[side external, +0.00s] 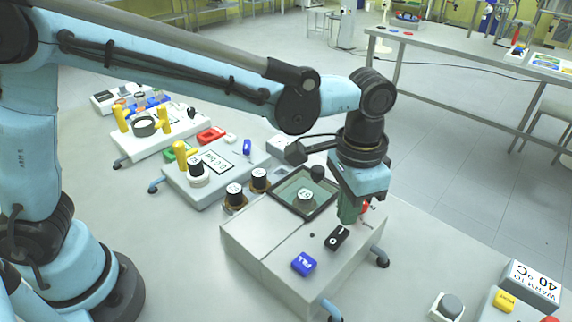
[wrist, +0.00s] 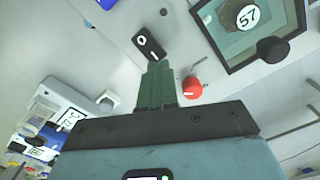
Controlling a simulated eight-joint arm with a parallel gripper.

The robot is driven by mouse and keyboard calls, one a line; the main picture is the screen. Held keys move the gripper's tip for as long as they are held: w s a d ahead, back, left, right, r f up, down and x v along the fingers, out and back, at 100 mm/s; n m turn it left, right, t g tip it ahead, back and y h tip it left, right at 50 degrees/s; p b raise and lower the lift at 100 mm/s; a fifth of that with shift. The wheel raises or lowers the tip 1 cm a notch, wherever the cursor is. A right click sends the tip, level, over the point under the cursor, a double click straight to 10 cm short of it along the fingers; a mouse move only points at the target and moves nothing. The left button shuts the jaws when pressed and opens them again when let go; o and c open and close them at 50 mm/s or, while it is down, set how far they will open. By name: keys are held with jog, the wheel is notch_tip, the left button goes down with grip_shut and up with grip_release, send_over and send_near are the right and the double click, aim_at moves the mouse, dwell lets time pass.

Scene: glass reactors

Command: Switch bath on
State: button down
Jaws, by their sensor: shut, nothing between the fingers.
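The bath (side external: 262,262) is a pale grey box with a dark-framed window (side external: 320,207) over a vial lid marked 57, which also shows in the wrist view (wrist: 247,15). A black rocker switch (side external: 337,237) marked O and I is on its top. In the wrist view the switch (wrist: 149,43) lies just beyond my green fingertips, its I end nearest them. My gripper (side external: 348,218) points down beside the switch, fingers together and empty; they also show in the wrist view (wrist: 158,68). I cannot tell contact or which way the rocker is tilted.
A red knob (wrist: 191,87) is close to the right of my fingers. A blue FILL button (side external: 304,264) is on the bath's front part. A black knob (wrist: 272,49) stands at the window's edge. Black-capped vials (side external: 235,194) stand left of the bath.

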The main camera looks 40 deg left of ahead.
jog(key=shift+f, duration=1.05)
dwell(0.4)
jog(key=shift+r, duration=3.5)
jog(key=shift+a+r, duration=0.1)
jog(key=shift+a, duration=0.15)
jog(key=s+a+f+n+t, duration=0.1)
jog(key=s+a+n+t, duration=0.2)
jog(key=a, duration=0.8)
jog(key=s+a+f+n+t, duration=0.1)
jog(key=s+a+n+t, duration=0.2)
jog(key=a, duration=0.9)
jog(key=shift+s+t, duration=0.55)
jog(key=shift+t, duration=0.05)
